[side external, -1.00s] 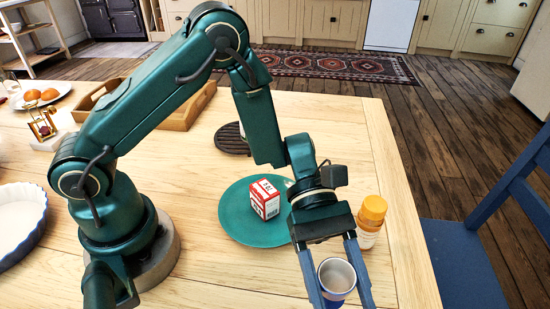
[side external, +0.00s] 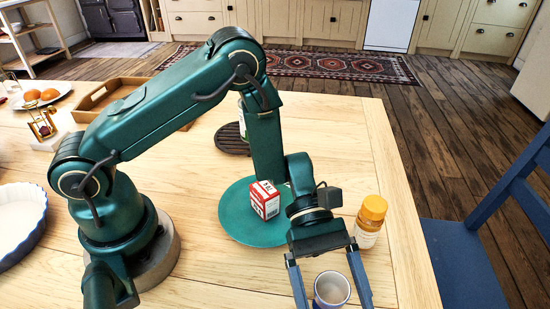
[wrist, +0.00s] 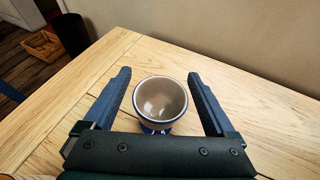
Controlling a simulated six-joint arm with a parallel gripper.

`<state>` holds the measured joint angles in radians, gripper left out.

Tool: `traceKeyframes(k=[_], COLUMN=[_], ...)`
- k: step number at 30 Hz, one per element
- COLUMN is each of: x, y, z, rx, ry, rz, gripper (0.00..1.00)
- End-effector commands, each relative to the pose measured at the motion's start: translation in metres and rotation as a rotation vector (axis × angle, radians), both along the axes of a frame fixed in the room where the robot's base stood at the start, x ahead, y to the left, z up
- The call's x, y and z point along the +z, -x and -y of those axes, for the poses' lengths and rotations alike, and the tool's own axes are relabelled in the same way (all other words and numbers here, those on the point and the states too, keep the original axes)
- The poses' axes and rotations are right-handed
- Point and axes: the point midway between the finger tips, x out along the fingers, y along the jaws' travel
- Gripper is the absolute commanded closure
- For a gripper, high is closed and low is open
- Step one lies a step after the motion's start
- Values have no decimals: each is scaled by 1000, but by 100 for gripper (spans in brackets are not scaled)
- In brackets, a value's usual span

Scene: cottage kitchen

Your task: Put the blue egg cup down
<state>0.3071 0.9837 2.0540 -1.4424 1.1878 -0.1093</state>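The blue egg cup (side external: 331,291) stands upright on the wooden table near the front edge of the side view, its pale grey inside facing up. It also shows in the wrist view (wrist: 161,100), where its blue outside is partly visible below the rim. My gripper (side external: 334,300) is open, with one finger on each side of the cup. In the wrist view, my gripper (wrist: 158,76) shows a clear gap between each finger and the cup.
An orange-capped bottle (side external: 369,222) stands close behind my right finger. A teal plate (side external: 240,225) bears a red and white box (side external: 265,199). A dark trivet (side external: 231,139) and a wooden tray (side external: 117,95) lie farther back. A blue chair (side external: 465,255) is right of the table.

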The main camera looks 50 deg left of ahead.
Motion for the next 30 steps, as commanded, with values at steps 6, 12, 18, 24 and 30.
traceKeyframes(k=[6,12,18,24,30], x=[4,15,31,43,50], y=[-1,-13,-28,-39,-42], z=[-3,-28,-63,-90,-102], rx=[2,7,8,4,-6], ry=[0,1,2,2,-6], rz=[1,3,5,2,13], gripper=[9,9,9,9,9])
